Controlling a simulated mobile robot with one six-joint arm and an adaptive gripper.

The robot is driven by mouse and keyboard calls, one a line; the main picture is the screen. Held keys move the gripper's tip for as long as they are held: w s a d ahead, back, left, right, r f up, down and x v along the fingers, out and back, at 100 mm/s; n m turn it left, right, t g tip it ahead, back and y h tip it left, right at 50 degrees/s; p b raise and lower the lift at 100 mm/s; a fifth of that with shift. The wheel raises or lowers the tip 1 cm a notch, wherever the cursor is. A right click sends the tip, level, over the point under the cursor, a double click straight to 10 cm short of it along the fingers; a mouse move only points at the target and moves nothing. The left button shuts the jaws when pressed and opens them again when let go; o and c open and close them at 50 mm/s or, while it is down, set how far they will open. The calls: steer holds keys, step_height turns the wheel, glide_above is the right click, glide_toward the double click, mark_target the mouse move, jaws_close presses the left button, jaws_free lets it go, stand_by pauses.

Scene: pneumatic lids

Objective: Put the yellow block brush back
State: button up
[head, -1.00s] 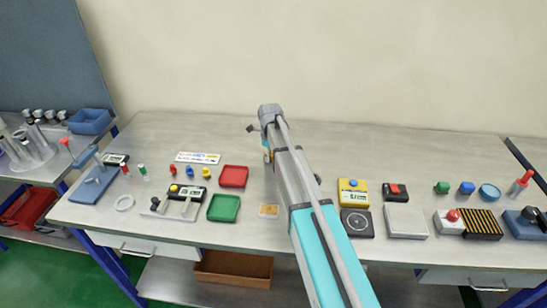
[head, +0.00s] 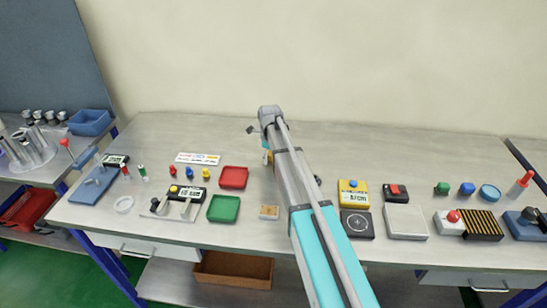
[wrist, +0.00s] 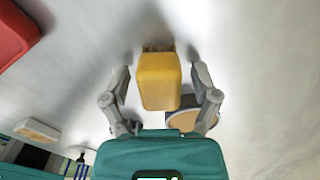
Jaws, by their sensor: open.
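The yellow block brush (wrist: 158,82) is in the middle of the wrist view, with short brown bristles at its far end. My gripper (wrist: 160,76) is open, with one finger on each side of the brush. A narrow gap shows on both sides. In the head view my gripper (head: 264,142) is over the back middle of the bench, and a bit of yellow-orange (head: 267,158) shows beside it. My arm hides most of that spot, and I cannot tell whether the brush touches the bench.
The red tray (head: 233,177) and green tray (head: 223,208) lie left of my arm. A small tan block (head: 269,212) is in front. The yellow gauge box (head: 353,192) and white plate (head: 405,221) stand to the right. The back of the bench is mostly clear.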

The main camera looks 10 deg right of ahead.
mark_target(270, 153)
steer(key=shift+r, duration=0.15)
step_height(270, 153, up, 12)
steer(key=p, duration=1.2)
stand_by(0.6)
steer(key=shift+s, duration=0.15)
steer(key=s+d+n, duration=0.1)
steer(key=s+n, duration=2.5)
steer(key=s, duration=0.2)
steer(key=shift+s+d, duration=0.15)
steer(key=shift+s, duration=0.1)
